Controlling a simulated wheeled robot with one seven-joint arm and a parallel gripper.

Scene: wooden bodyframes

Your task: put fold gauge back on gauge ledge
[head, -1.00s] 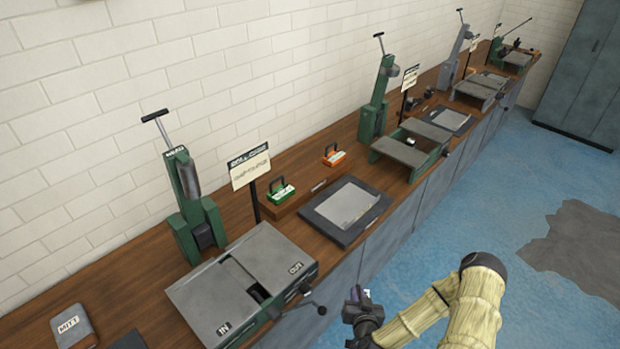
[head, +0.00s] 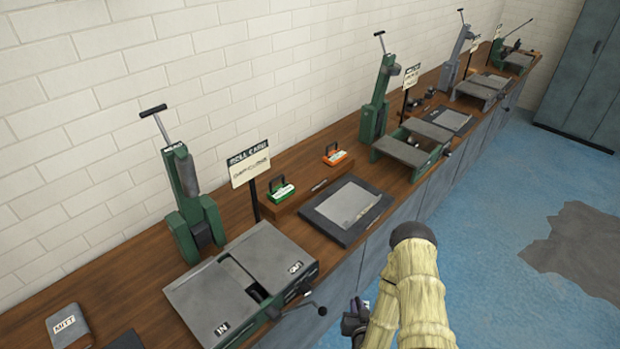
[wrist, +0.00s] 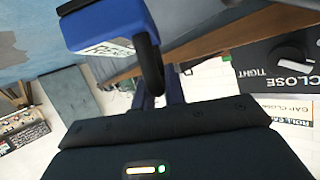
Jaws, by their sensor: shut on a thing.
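The blue fold gauge (wrist: 105,28), with a white label and a black handle, is in the wrist view's upper part. My gripper (wrist: 160,95) is shut on it by the handle. In the head view my gripper (head: 357,308) is low, in front of the bench's front edge, and the gauge is too small there to make out clearly. The wooden gauge ledge (head: 293,204) is on the bench behind the dark mat. A green gauge (head: 281,191) stands at its near end and an orange gauge (head: 334,155) at its far end, with a bare stretch between.
A grey machine with IN and OUT plates (head: 240,285) and a lever is on the bench left of my gripper. A dark mat (head: 347,208) lies before the ledge. A sign (head: 249,165) on a post stands beside the ledge's near end. Open blue floor is at right.

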